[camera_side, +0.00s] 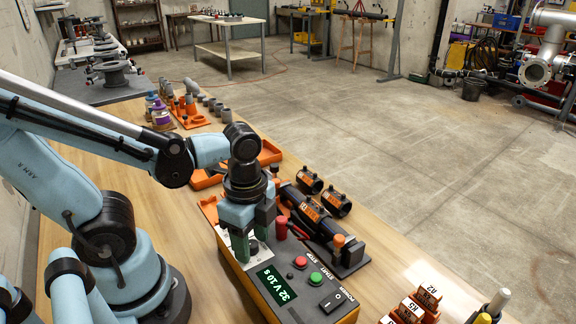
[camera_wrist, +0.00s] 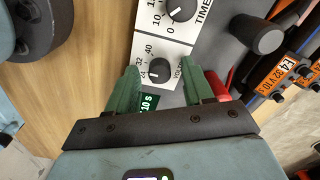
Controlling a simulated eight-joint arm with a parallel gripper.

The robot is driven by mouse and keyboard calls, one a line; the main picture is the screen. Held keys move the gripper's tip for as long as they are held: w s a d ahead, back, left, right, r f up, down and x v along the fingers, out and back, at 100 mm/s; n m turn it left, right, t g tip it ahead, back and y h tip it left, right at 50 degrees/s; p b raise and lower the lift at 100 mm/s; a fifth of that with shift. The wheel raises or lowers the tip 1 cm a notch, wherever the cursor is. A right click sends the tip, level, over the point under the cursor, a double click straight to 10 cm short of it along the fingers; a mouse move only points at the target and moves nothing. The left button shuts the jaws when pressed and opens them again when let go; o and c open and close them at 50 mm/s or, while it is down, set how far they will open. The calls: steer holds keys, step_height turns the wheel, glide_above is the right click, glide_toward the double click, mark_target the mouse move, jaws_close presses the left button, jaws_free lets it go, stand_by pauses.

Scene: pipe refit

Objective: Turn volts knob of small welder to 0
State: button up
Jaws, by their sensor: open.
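The small welder (camera_side: 286,272) is a grey and orange box on the bench. Its green display (camera_side: 276,284) reads 32 V 10 s. In the wrist view the volts knob (camera_wrist: 160,72) is a round black dial with a white pointer line, on a white scale plate. Numbers such as 40 show beside it; part of the scale is hidden by my fingers. My gripper (camera_wrist: 159,70) is open, with one green finger on each side of the volts knob. Contact cannot be told. In the side view my gripper (camera_side: 252,240) points down at the welder's left end.
The time knob (camera_wrist: 182,9) is close beyond the volts knob. A red button (camera_side: 301,262), a green button (camera_side: 316,279) and a power switch (camera_side: 332,301) are on the panel. Black pipe couplers (camera_side: 336,203) lie beyond the welder. Orange trays (camera_side: 270,153) stand behind my gripper.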

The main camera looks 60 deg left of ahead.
jaws_close()
steer(key=shift+n, duration=0.4)
steer(key=n, duration=0.3)
steer(key=shift+n, duration=0.4)
steer(key=n, duration=0.4)
steer(key=shift+n, duration=0.3)
steer(key=n, duration=0.8)
steer(key=shift+n, duration=0.3)
